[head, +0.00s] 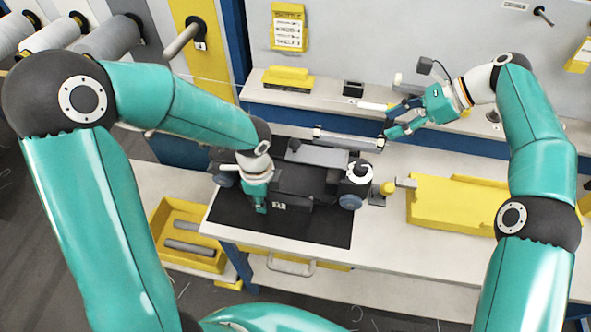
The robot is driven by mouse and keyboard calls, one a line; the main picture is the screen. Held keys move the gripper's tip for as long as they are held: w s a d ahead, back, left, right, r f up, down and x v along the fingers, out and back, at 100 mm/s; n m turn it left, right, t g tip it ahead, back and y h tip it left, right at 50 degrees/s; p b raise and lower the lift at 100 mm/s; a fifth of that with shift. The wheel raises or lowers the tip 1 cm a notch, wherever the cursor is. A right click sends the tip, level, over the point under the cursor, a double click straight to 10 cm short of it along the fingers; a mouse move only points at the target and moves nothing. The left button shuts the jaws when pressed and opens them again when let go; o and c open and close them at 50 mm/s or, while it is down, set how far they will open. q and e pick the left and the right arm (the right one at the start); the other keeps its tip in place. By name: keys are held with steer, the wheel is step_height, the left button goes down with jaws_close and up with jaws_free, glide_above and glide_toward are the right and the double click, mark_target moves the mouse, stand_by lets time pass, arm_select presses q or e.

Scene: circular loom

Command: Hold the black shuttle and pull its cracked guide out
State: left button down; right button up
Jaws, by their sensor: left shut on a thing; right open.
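The black shuttle (318,156) lies on a black mat (325,231) on the bench, with blue wheels at its ends and a white ring at its right end. My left gripper (261,207) points down at the shuttle's near left side and is shut on it; its fingertips partly hide the grip. My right gripper (392,119) is open behind and right of the shuttle, its fingers spread toward the left, apart from the shuttle. I cannot pick out the cracked guide for certain.
A yellow tray (452,204) lies right of the shuttle, a small yellow knob (387,188) beside it. A grey bar (348,138) lies behind the shuttle. A yellow bin (170,212) with grey rods stands lower left. The raised back shelf (440,134) carries small tools.

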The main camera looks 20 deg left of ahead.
mark_target(350, 142)
steer(key=x, duration=1.1)
steer(key=shift+s+a+f, duration=0.1)
steer(key=shift+s+f, duration=0.05)
jaws_close()
